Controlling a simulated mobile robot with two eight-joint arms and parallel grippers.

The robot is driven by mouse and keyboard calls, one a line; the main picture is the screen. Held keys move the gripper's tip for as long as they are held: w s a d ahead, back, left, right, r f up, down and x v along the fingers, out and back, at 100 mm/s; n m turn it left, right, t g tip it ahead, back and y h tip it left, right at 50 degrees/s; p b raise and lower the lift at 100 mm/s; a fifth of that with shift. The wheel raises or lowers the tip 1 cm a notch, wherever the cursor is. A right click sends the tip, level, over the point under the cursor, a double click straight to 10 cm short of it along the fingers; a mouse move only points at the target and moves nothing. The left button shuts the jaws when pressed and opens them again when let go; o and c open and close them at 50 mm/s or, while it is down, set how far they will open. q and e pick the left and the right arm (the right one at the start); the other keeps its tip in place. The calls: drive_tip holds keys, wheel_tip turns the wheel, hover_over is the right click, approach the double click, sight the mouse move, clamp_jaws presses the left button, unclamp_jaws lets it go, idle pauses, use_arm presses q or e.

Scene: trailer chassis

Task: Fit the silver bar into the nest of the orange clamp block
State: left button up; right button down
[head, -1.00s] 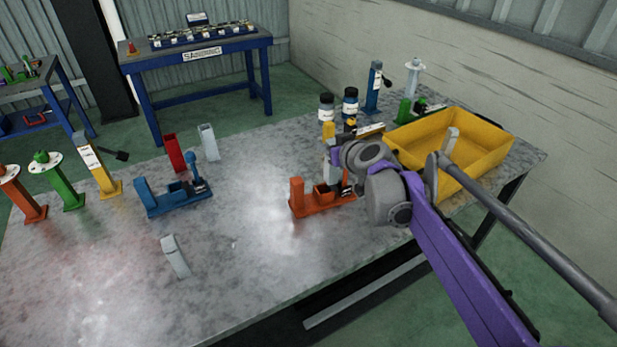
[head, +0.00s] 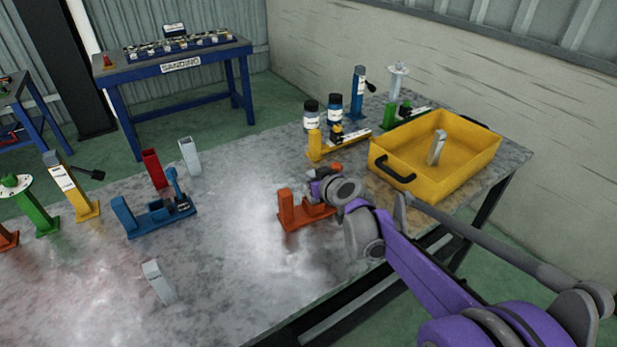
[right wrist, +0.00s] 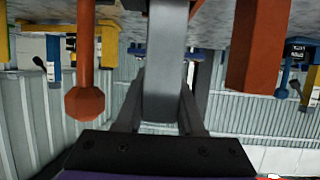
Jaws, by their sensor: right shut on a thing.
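The orange clamp block (head: 291,212) stands on the metal table in the head view, with its upright post to the left of my right gripper (head: 322,192). That gripper is low over the block and covers much of it. In the right wrist view, my right gripper (right wrist: 162,105) is shut on a silver bar (right wrist: 165,62). The bar lies between the block's orange post (right wrist: 258,45) and its knobbed lever (right wrist: 85,65). I cannot tell how deep the bar sits in the nest. My left gripper is not in view.
A blue clamp block (head: 150,220), red and grey upright pieces, and a loose silver piece (head: 158,282) are to the left. A yellow clamp block (head: 315,145) stands behind. The table between is clear.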

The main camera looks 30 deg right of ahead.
drive_tip(key=shift+f, duration=0.2)
drive_tip(key=c, duration=0.5)
unclamp_jaws()
drive_tip(key=shift+r, duration=0.1)
drive_tip(key=shift+s+r, duration=0.15)
drive_tip(key=p+v, duration=0.1)
drive_tip(key=v, duration=1)
drive_tip(key=shift+s+r+p, duration=0.15)
drive_tip(key=shift+s+p, duration=0.15)
